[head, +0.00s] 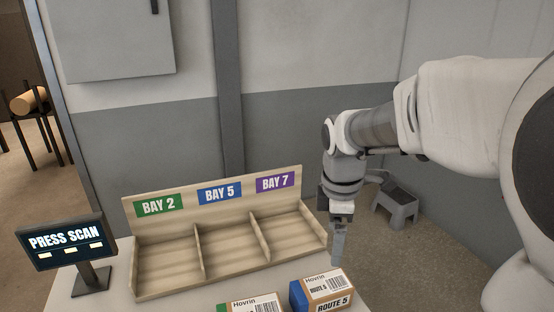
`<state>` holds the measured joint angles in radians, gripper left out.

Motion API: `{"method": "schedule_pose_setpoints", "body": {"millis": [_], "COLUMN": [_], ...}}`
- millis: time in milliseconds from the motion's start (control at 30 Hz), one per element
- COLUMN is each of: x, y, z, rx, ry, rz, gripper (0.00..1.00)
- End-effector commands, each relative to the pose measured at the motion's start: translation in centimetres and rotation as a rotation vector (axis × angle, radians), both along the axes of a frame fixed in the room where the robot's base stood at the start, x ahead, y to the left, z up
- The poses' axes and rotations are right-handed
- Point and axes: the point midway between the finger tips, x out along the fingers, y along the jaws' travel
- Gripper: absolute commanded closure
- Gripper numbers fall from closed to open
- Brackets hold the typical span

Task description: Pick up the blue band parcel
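The blue band parcel (325,290) is a small brown box at the bottom of the head view, right of centre. It has a blue band on its left end, a white label with a barcode, and "ROUTE 5" on its front. Its lower part is cut off by the picture edge. My gripper (338,262) points down just above and behind the parcel's right part, as seen here. The fingers show edge-on, so their opening is unclear. I cannot tell whether they touch the parcel.
A brown parcel with a green band (251,305) lies left of the blue band parcel. A wooden rack (150,286) with bays 2, 5 and 7 stands behind; its bays look empty. A "PRESS SCAN" screen (62,243) stands at left. A grey step stool (395,206) is on the floor.

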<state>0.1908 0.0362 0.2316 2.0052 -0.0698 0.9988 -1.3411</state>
Motion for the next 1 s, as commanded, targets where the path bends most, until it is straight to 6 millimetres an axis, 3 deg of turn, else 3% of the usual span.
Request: {"method": "schedule_pose_setpoints", "body": {"millis": [33,100,333,467,800,1000], "x": [1.1,2.2,4.1,4.3,4.2,4.2], "y": [0.0,0.0,0.1,0.1,0.1,0.1], "z": [-2.2,-3.9,-7.0,-8.4,-15.6,-18.6], "rx": [0.002,0.006,0.022,0.025,0.025,0.025], "ry": [0.030,0.061,0.110,0.117,0.118,0.115], "rz": [0.077,0.184,0.389,0.417,0.416,0.414], "gripper": [0.00,0.00,0.00,0.00,0.00,0.00]}}
